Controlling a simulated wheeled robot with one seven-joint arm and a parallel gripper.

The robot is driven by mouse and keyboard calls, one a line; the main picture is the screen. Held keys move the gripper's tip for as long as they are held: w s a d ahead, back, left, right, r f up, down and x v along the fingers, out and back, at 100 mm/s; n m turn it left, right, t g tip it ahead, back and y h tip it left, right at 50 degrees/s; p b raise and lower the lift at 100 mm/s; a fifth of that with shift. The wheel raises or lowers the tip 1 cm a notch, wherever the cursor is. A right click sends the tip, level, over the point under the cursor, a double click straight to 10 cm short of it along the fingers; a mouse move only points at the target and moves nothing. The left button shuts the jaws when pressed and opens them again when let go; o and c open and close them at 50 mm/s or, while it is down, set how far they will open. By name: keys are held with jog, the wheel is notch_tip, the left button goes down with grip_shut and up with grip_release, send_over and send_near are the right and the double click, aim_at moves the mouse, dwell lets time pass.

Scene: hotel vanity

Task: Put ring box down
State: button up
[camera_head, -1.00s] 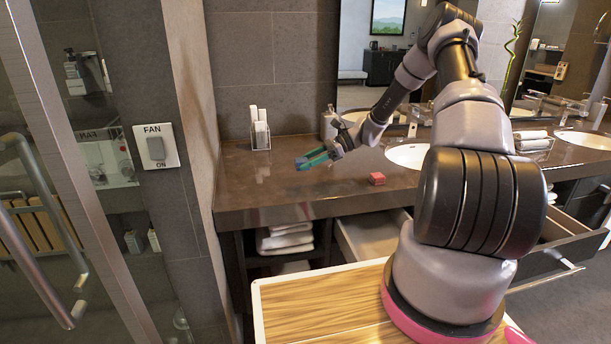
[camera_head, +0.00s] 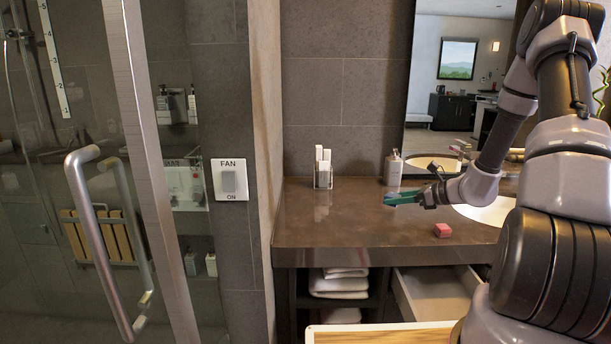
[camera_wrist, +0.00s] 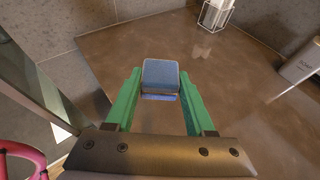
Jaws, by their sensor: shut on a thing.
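A small blue box (camera_wrist: 160,75), which I take to be the ring box, sits between the tips of my gripper's green fingers in the wrist view. My gripper (camera_head: 393,198) is shut on it and holds it over the brown vanity counter (camera_head: 330,215). In the head view the box is small and mostly hidden by the fingers. I cannot tell the exact gap between the box and the counter. A small pinkish-red box (camera_head: 443,230) lies on the counter near the front edge, right of and nearer than my gripper.
A white holder with upright items (camera_head: 323,170) stands at the counter's back left. A soap bottle (camera_head: 393,168) stands behind my gripper, and a sink (camera_head: 485,211) lies to the right. An open drawer (camera_head: 432,292) juts out below. The counter's left part is clear.

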aim_at(393, 193)
jog(key=r+m+h, duration=0.1)
jog(key=r, duration=0.1)
jog(key=w+r+m+t, duration=0.1)
jog(key=r, duration=0.1)
jog(key=w+r+m+t+h, duration=0.1)
jog(key=r, duration=0.1)
jog(key=shift+a+h, duration=0.3)
jog(key=shift+a, duration=0.1)
jog(key=r+m+h, duration=0.1)
jog(key=r+t, duration=0.1)
jog(key=r+m+h, duration=0.1)
jog(key=r, duration=0.1)
jog(key=shift+d+m+t+h, duration=0.25)
jog(key=shift+m+t+h, duration=0.05)
jog(key=shift+t, duration=0.1)
jog(key=shift+s+d+r+m+h, duration=0.1)
jog(key=shift+r+m+h, duration=0.2)
jog(key=shift+r, duration=0.1)
jog(key=shift+s+d+r+m+h, duration=0.1)
jog(key=shift+r+m+h, duration=0.1)
jog(key=shift+r+m, duration=0.15)
